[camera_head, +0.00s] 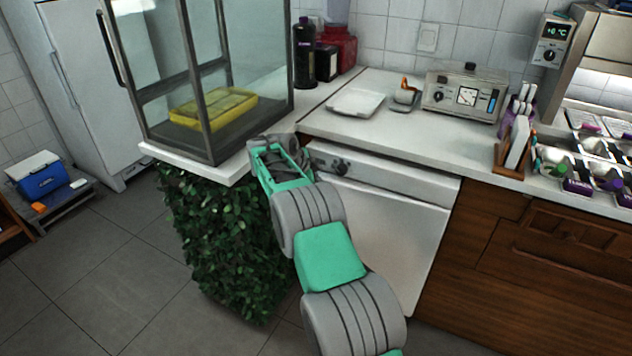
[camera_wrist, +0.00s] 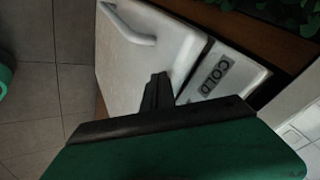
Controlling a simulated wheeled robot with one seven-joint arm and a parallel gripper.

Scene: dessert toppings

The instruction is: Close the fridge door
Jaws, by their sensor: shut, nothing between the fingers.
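A white under-counter unit (camera_head: 376,232) stands below the counter in the head view, with a knobbed panel along its top. I cannot tell how far this door is open. My gripper (camera_wrist: 158,88) is shut and empty, its tips close in front of the door near the strip; contact is unclear. In the head view my arm reaches to the unit's upper left, and the fingertips are hidden. A tall white fridge (camera_head: 70,75) stands at the far left.
A glass case (camera_head: 190,75) with a yellow tray (camera_head: 213,108) stands on the counter above a leafy hedge panel (camera_head: 225,240), beside my arm. Wooden cabinets (camera_head: 540,260) are at the right. A blue cooler (camera_head: 40,176) sits at the left. Tiled floor (camera_head: 125,265) is clear in front.

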